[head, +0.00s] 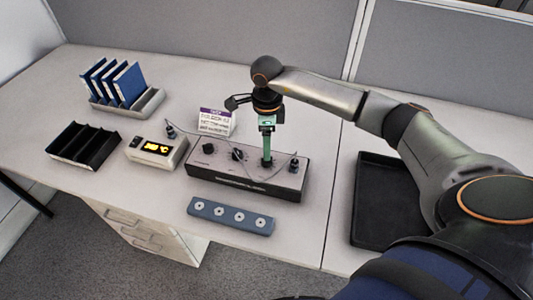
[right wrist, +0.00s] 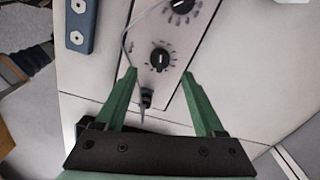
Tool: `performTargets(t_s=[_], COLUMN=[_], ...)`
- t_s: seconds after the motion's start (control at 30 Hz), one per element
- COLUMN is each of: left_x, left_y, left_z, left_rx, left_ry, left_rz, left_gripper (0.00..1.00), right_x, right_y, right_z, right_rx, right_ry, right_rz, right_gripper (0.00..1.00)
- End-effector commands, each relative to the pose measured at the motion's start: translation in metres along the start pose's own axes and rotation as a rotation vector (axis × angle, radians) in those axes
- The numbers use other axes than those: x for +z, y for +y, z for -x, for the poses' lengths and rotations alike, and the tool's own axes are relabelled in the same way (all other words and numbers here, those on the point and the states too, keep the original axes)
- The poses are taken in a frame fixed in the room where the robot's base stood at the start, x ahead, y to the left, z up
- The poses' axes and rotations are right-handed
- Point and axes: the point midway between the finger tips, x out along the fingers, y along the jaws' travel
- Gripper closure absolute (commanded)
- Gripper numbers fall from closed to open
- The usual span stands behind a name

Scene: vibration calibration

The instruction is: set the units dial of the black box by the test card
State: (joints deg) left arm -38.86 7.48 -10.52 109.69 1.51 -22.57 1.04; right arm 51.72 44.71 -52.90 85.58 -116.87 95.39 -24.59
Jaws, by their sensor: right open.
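The black box (head: 230,182) stands on the desk, with a row of dials on its light top. My right gripper (head: 267,158) points down over the right part of the box and hides what is under it in the head view. In the right wrist view a black dial (right wrist: 160,58) lies just ahead of the open fingertips (right wrist: 159,74), roughly between them; I cannot tell whether they touch it. A second dial (right wrist: 181,5) shows farther along. The dial labels are too small to read. The test card (head: 215,122) stands behind the box, its text unreadable. My left gripper is not visible.
A cable plug (right wrist: 147,97) stands between the fingers in the right wrist view. A meter with a lit display (head: 156,150) is left of the box. A blue-grey strip (head: 231,216) lies in front, a black tray (head: 365,225) to the right, and a black organizer (head: 85,147) far left.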

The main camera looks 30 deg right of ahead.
Motion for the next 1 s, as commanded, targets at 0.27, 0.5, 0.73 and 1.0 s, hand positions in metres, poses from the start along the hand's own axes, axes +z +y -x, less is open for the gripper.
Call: performTargets(t_s=[0.27, 0.5, 0.73, 1.0], left_x=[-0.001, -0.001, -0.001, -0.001], left_y=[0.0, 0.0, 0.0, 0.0], left_z=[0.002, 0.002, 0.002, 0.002], left_rx=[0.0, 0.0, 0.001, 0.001], left_ry=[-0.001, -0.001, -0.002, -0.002], left_rz=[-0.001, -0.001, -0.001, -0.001], left_gripper=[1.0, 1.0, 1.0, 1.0], right_x=[0.001, 0.001, 0.001, 0.001], right_y=[0.001, 0.001, 0.001, 0.001], right_z=[-0.044, -0.054, -0.053, -0.053], right_rx=[0.003, 0.001, 0.001, 0.001], right_ry=[-0.001, -0.002, -0.002, -0.002], right_rz=[0.0, 0.001, 0.001, 0.001], right_gripper=[0.29, 0.29, 0.33, 0.64])
